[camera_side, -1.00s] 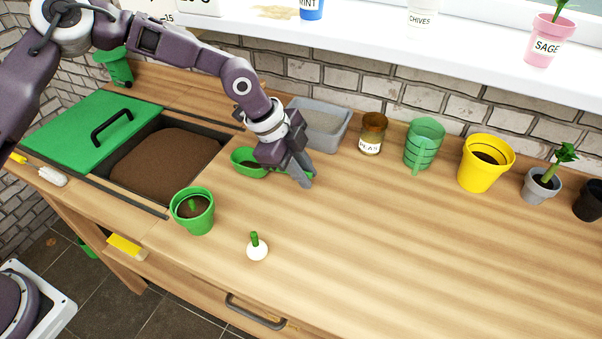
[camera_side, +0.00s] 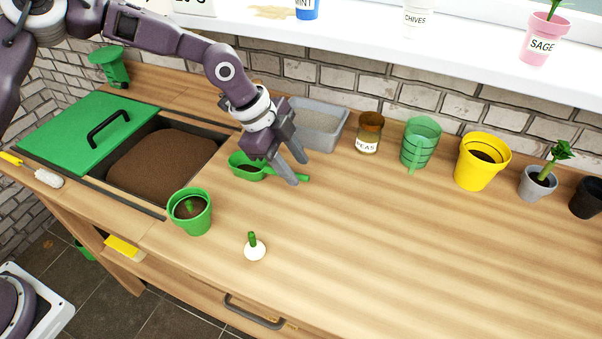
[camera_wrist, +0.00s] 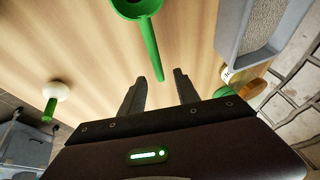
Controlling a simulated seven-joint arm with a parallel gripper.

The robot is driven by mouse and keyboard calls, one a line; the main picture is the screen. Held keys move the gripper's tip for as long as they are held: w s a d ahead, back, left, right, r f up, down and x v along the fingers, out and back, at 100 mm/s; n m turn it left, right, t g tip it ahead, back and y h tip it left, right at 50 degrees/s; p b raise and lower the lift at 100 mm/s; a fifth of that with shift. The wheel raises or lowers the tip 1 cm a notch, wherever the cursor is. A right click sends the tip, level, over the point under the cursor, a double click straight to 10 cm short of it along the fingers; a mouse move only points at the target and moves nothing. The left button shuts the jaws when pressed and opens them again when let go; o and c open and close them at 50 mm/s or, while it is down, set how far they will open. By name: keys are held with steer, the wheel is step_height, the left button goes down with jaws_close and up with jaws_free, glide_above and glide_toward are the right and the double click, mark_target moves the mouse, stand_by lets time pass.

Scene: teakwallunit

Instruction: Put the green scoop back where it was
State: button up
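The green scoop (camera_side: 246,168) lies on the wooden worktop just right of the soil bin, its handle pointing right. In the wrist view the scoop's bowl (camera_wrist: 138,8) is at the top edge, partly cut off. Its handle runs down towards the gap between my fingertips. My gripper (camera_side: 299,171) is open, with its two fingers apart over the handle end. It also shows in the wrist view (camera_wrist: 156,82), with nothing held between the fingers. Part of the handle is hidden by a finger in the side view.
The soil bin (camera_side: 228,130) with its green lid (camera_side: 75,137) is left. A grey tray (camera_side: 318,140), peas jar (camera_side: 368,135), green pots (camera_side: 420,147) and yellow pot (camera_side: 480,168) line the back. A green soil pot (camera_side: 190,222) and white bulb (camera_side: 255,250) stand in front.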

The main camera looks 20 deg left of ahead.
steer(key=v, duration=0.8)
steer(key=shift+s+a+r, duration=0.1)
steer(key=shift+r, duration=0.05)
steer(key=s+a+r+n+t+y, duration=0.1)
steer(key=s+a+r+n+y, duration=0.2)
steer(key=s+a+r+n, duration=0.25)
steer(key=s+a+r+n+t+y, duration=0.1)
steer(key=s+a+r+n+y, duration=0.25)
steer(key=s+a, duration=0.45)
steer(key=s+a+r+n+t+h, duration=0.1)
steer(key=s+a+r+n+h, duration=0.1)
steer(key=s+n, duration=0.7)
steer(key=s+a+r, duration=0.1)
steer(key=s, duration=0.6)
steer(key=shift+s+a, duration=0.15)
steer(key=shift+s, duration=0.05)
steer(key=shift+r, duration=0.15)
